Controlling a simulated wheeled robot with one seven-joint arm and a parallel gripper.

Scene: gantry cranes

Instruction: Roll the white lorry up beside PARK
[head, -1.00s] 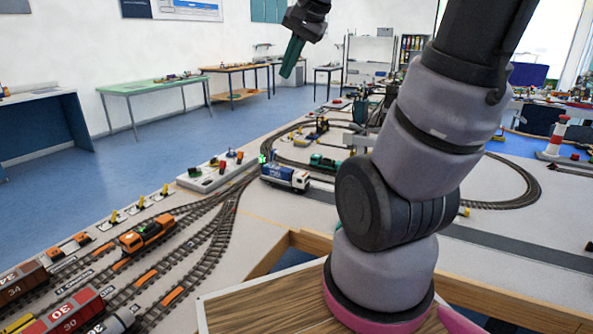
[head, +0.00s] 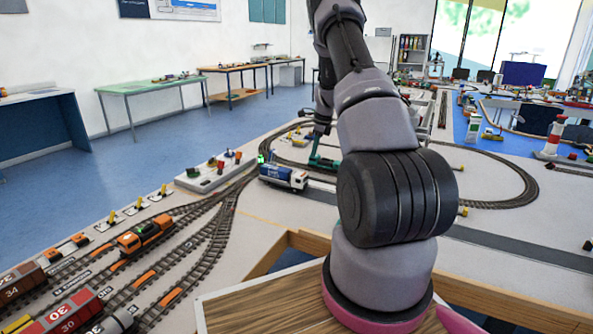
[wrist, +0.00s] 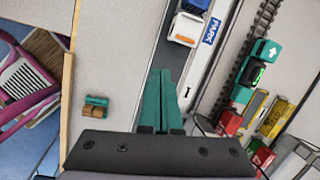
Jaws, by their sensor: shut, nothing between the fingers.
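The white lorry (head: 284,177), with a white cab and blue box body, stands on the layout beyond the sidings in the head view. In the wrist view the lorry (wrist: 188,27) is at the top, its white cab nearest my gripper, on a dark grey road strip. The blue-and-white PARK sign (wrist: 212,31) lies just right of the cab, level with it. My gripper (wrist: 161,75) has its green fingers together and empty, pointing towards the lorry with a gap between. In the head view the fingertips blend with green shapes right of the lorry.
A railway track (wrist: 240,70) with green, red and yellow blocks lies right of the road in the wrist view. A small green and orange item (wrist: 95,105) sits at left on bare board. A white panel (head: 213,172) and an orange locomotive (head: 145,234) lie left in the head view.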

